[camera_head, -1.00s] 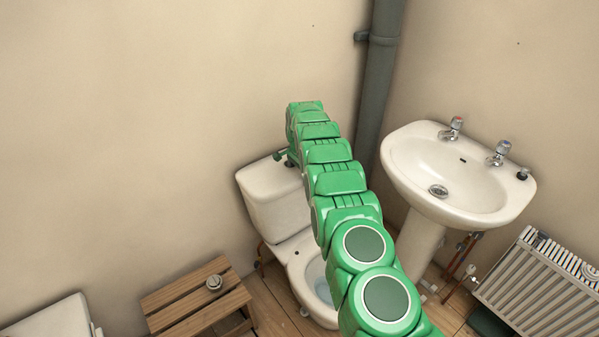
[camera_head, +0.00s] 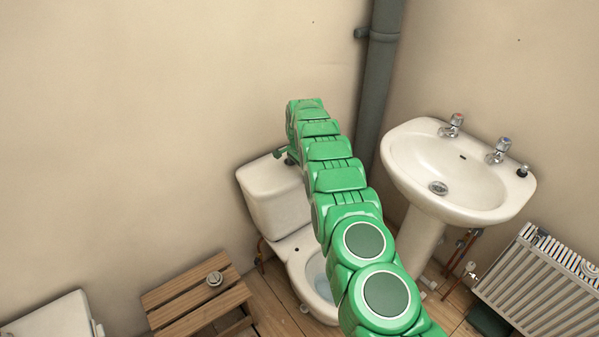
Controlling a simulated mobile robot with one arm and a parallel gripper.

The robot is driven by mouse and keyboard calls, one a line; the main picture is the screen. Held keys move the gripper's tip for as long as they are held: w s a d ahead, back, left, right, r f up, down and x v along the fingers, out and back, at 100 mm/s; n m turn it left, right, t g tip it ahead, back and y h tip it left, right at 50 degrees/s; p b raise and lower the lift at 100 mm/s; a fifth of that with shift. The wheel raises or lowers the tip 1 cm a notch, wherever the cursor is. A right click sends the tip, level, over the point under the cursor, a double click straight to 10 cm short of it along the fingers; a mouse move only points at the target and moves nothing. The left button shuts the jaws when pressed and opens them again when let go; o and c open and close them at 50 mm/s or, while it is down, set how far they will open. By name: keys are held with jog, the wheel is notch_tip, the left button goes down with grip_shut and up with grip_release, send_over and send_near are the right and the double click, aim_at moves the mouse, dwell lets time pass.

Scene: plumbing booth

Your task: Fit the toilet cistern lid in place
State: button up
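The white toilet cistern (camera_head: 279,208) stands against the back wall, above the toilet bowl (camera_head: 318,277). Its top is covered by a flat white surface, the cistern lid (camera_head: 262,172), which appears to lie on the cistern. My green arm hides the right part of the lid and cistern, so I cannot tell whether the lid is fully seated. A small dark part at the arm's far end, my gripper (camera_head: 282,154), shows just above the lid's back edge. Its fingers are too small and hidden to tell whether they are open, shut or touching the lid.
A wooden slatted stool (camera_head: 190,300) with a small round metal item (camera_head: 214,278) stands left of the toilet. A white box-like thing (camera_head: 55,320) is at the lower left. A basin (camera_head: 455,180), a grey pipe (camera_head: 378,95) and a radiator (camera_head: 540,285) are to the right.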

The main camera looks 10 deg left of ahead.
jog(key=shift+o, duration=0.4)
jog(key=shift+r, duration=3.9)
jog(key=shift+r, duration=0.1)
jog(key=s+d+r+n, duration=0.1)
jog(key=s+d+r, duration=0.3)
jog(key=r, duration=0.3)
jog(key=s+d+r+n, duration=0.1)
jog(key=s+d+r, duration=0.4)
jog(key=r, duration=0.3)
jog(key=s+d+r+n+g, duration=0.1)
jog(key=s+d+r+n, duration=0.1)
jog(key=s+d+r, duration=0.45)
jog(key=s+d+r+n, duration=0.15)
jog(key=s+r, duration=0.25)
jog(key=s, duration=0.6)
jog(key=s+d+n, duration=0.1)
jog(key=s+d, duration=0.2)
jog(key=s, duration=0.9)
jog(key=s+d+n, duration=0.1)
jog(key=s+d, duration=0.3)
jog(key=s, duration=0.9)
jog(key=s+d+n, duration=0.1)
jog(key=s+d, duration=0.3)
jog(key=s, duration=0.8)
jog(key=shift+s+d+g, duration=0.15)
jog(key=shift+s+g, duration=0.05)
jog(key=shift+g, duration=0.2)
